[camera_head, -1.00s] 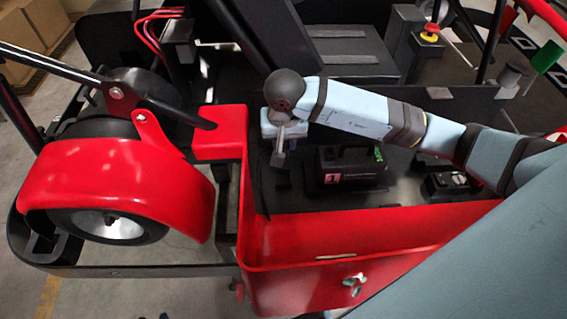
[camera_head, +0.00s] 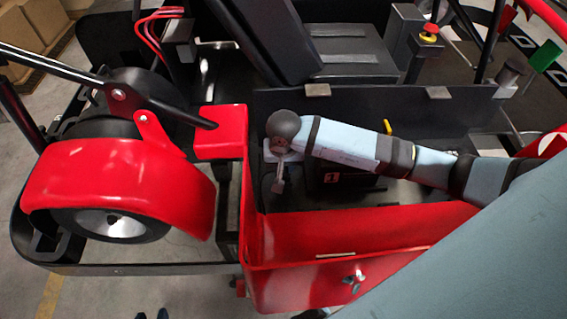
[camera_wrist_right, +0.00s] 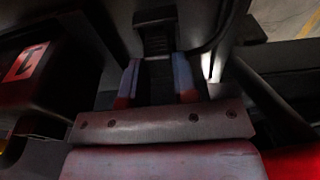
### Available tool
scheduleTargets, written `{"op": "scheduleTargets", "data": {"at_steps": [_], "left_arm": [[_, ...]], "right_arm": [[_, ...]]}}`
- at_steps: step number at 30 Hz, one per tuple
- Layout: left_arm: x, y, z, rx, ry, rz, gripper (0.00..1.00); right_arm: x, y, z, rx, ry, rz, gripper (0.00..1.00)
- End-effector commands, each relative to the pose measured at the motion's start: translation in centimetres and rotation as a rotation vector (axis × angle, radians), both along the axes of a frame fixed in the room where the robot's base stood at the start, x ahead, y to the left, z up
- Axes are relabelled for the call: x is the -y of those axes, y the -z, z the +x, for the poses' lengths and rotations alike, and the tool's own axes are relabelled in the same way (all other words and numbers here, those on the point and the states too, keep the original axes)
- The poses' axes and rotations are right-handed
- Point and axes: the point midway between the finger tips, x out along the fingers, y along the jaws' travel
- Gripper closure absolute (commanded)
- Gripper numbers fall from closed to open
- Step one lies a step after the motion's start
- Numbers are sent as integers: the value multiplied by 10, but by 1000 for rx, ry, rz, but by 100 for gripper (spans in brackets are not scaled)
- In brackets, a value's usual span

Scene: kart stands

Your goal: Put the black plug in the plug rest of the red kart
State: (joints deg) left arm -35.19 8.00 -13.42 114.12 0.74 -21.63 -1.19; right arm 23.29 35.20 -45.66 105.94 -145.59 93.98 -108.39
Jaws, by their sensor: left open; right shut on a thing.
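My right gripper (camera_head: 277,186) reaches down into the red kart's open side bay, over its inner left end. In the right wrist view, the fingers of my right gripper (camera_wrist_right: 157,85) are shut on the black plug (camera_wrist_right: 156,82), which is dark and hard to make out between them. A ridged black part (camera_wrist_right: 156,32) lies just beyond the fingertips; I cannot tell whether it belongs to the plug or the plug rest. The red kart (camera_head: 258,225) fills the middle of the head view. My left gripper is not in view.
A black box with a red "1" label (camera_wrist_right: 27,62) stands close on the left in the wrist view; my arm partly covers it in the head view. The bay's red wall (camera_head: 345,235) and a black upright panel (camera_head: 380,108) flank the arm. A red-fendered wheel (camera_head: 110,185) is at left.

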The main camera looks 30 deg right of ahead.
Motion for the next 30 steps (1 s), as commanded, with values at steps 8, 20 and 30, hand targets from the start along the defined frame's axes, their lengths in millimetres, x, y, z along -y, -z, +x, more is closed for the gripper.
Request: {"op": "scheduleTargets", "data": {"at_steps": [8, 20, 30], "left_arm": [[0, 4, 0, -1, 0, 0, 57], [1, -1, 1, 6, 1, -2, 57], [1, 13, 0, 3, 1, -1, 57]], "right_arm": [[0, 3, 0, 0, 0, 0, 48], [0, -13, 0, 4, 0, 0, 48], [-4, -84, -8, 5, -1, 0, 48]]}}
